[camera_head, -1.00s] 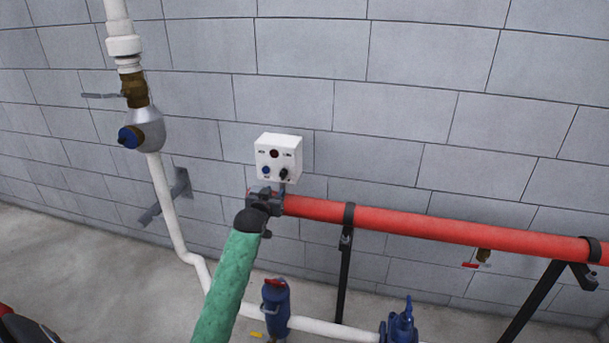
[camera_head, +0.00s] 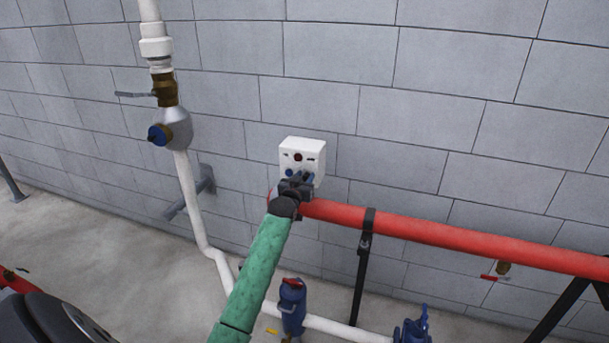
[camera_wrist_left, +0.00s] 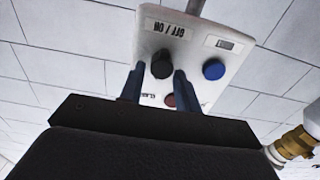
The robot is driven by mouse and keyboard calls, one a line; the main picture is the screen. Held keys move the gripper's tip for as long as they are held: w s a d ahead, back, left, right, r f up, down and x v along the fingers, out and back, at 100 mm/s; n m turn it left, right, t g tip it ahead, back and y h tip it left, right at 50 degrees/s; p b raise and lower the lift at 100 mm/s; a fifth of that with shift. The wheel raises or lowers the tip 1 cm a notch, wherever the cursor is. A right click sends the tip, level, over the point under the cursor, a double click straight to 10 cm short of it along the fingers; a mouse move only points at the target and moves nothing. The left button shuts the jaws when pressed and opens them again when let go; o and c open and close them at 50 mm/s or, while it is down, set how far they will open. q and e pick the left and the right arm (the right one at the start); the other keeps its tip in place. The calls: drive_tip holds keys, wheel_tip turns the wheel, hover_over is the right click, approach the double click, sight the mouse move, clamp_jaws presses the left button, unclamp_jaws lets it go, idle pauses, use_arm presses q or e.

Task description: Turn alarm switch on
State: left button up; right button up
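The white alarm box (camera_head: 303,148) is on the grey block wall, with a dark red light (camera_head: 298,157) and a blue button (camera_head: 289,173) on its front. My left gripper (camera_head: 297,181) is right in front of the box's lower part and hides the black switch in the head view. The left wrist view shows the box upside down, with the black round switch (camera_wrist_left: 162,65) by the ON/OFF label and the blue button (camera_wrist_left: 213,70). The two finger tips are apart, one on each side of the black switch; contact cannot be told. My right gripper is not in view.
A thick red pipe (camera_head: 440,228) on black supports runs rightward just below the box. A white pipe (camera_head: 188,195) with a brass and grey valve (camera_head: 170,115) stands to the left. Blue fittings (camera_head: 292,305) are low in front.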

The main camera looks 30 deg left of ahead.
use_arm(q)
drive_tip(key=shift+w, duration=0.25)
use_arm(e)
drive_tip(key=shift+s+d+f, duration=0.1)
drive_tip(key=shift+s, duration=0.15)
use_arm(q)
clamp_jaws()
